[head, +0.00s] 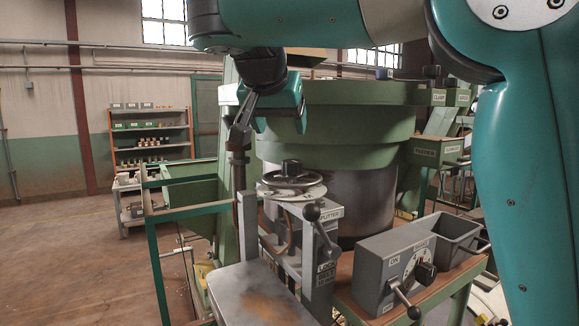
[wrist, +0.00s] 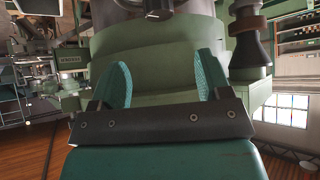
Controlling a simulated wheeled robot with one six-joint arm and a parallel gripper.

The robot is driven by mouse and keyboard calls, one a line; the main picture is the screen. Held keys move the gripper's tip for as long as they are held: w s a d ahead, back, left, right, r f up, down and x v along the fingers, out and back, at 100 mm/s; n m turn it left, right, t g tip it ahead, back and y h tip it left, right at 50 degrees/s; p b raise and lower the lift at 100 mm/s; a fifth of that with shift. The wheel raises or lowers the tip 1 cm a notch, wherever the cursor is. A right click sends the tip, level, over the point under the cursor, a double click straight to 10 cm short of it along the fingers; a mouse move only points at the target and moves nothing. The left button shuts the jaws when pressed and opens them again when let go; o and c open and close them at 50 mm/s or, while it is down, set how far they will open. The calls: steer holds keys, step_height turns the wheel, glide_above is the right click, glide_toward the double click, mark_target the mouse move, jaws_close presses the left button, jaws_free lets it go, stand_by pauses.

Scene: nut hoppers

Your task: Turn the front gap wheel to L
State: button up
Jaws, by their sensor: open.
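A pale round hand wheel (head: 292,187) with a black knob on top sits flat on the grey splitter frame (head: 322,245), in front of the green hopper (head: 345,125). It looks like the gap wheel; its marks are too small to read. My gripper (head: 280,118) is above it and slightly left in the head view, clear of it. In the wrist view my gripper (wrist: 160,78) has its two teal fingers apart with nothing between them. The green hopper body (wrist: 150,45) lies beyond the fingers.
A grey control box (head: 395,270) with a dial and lever is to the right, beside a grey bin (head: 452,238). A green rail frame (head: 152,240) stands left. Floor farther left is open.

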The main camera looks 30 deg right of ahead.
mark_target(292, 160)
steer(key=p+x, duration=0.1)
steer(key=x, duration=1.1)
steer(key=shift+w+d+f, duration=0.2)
steer(key=c, duration=0.9)
